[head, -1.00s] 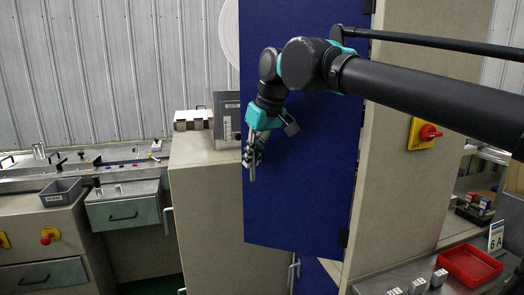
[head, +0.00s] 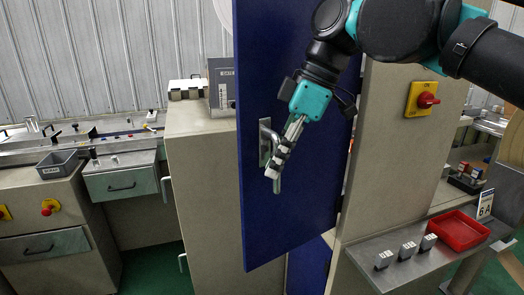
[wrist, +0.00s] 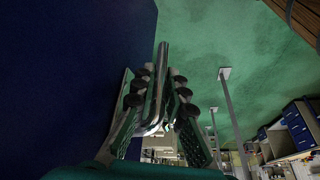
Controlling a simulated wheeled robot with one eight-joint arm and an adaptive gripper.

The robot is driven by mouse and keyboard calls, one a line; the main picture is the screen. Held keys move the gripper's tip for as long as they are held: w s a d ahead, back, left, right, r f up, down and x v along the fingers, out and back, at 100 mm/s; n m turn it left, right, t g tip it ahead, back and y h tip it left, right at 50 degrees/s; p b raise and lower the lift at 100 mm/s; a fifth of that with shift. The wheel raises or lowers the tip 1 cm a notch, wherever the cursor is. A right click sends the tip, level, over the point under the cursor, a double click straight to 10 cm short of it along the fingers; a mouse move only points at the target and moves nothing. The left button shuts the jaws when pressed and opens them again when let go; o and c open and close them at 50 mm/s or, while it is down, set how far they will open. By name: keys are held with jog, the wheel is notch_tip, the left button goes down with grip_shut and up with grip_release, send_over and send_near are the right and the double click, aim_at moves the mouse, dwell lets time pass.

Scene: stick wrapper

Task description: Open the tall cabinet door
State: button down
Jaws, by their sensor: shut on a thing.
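The tall blue cabinet door (head: 290,200) stands ajar in the head view, hinged on its right side with its free left edge swung out towards me. Its metal lever handle (head: 265,135) is near that free edge. My gripper (head: 276,172) is at the handle, pointing down, with its fingers closed around the lever. In the wrist view, the grey handle bar (wrist: 162,65) stands between the two fingers of my gripper (wrist: 155,105), and the blue door fills the left side. The fingers hide part of the lever.
A beige cabinet side with a red rotary switch (head: 428,100) is right of the door. A steel shelf with a red tray (head: 460,230) is at lower right. A beige cabinet (head: 200,200) and a workbench are left. Green floor shows between them.

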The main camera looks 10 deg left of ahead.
jog(key=shift+s+d, duration=0.4)
jog(key=shift+d, duration=0.2)
jog(key=shift+s+d, duration=0.35)
jog(key=shift+d, duration=0.25)
jog(key=c, duration=1.6)
grip_release()
jog(key=shift+o, duration=0.2)
jog(key=v, duration=1.2)
